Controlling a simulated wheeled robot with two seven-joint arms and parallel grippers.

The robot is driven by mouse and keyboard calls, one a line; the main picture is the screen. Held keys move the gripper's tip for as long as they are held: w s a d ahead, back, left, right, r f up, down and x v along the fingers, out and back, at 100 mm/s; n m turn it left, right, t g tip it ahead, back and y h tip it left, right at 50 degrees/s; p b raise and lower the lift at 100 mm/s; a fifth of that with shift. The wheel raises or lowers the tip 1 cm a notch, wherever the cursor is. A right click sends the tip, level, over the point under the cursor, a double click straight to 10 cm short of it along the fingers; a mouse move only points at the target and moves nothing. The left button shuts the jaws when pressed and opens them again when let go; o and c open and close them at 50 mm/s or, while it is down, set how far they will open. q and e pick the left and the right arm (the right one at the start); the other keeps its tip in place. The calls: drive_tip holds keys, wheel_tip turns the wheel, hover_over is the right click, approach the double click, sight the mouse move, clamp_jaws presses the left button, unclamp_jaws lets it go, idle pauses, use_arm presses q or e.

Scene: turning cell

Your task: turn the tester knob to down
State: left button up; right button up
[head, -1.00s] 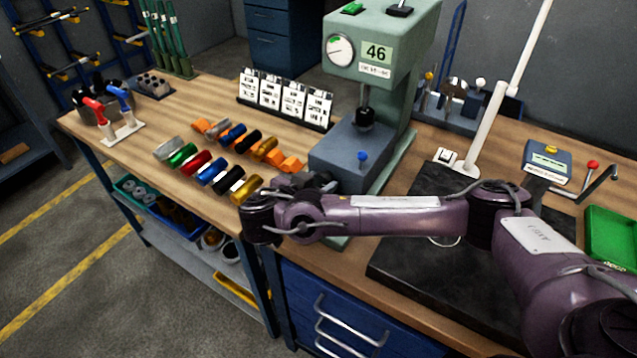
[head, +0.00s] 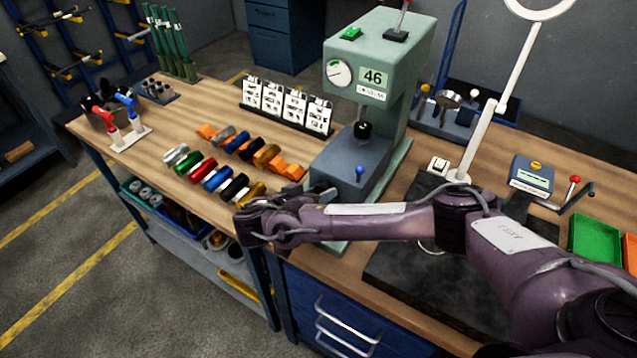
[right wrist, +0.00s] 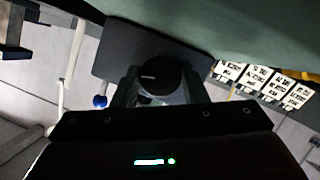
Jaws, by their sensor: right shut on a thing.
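The tester (head: 392,100) is a pale green press-like machine with a round dial and a display reading 46. Its knob (right wrist: 158,78) shows in the right wrist view as a round black knob with a short white mark, lying nearly level in that picture. My right gripper (right wrist: 160,88) is shut on the knob, one finger on each side. In the head view my right gripper (head: 322,194) is by the lower left side of the tester's blue-grey base, and the knob is hidden there. My left gripper is not in view.
Coloured rolls (head: 214,178) lie in rows left of the gripper. White cards (head: 288,105) stand behind them. A black mat (head: 425,285) and a white lamp post (head: 482,140) are to the right.

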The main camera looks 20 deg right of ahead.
drive_tip(key=shift+n+g+h+p, duration=0.3)
drive_tip(key=shift+n+p, duration=0.3)
drive_tip(key=shift+p, duration=0.2)
drive_tip(key=shift+f, duration=0.1)
drive_tip(key=o, duration=0.9)
drive_tip(key=shift+o, duration=0.2)
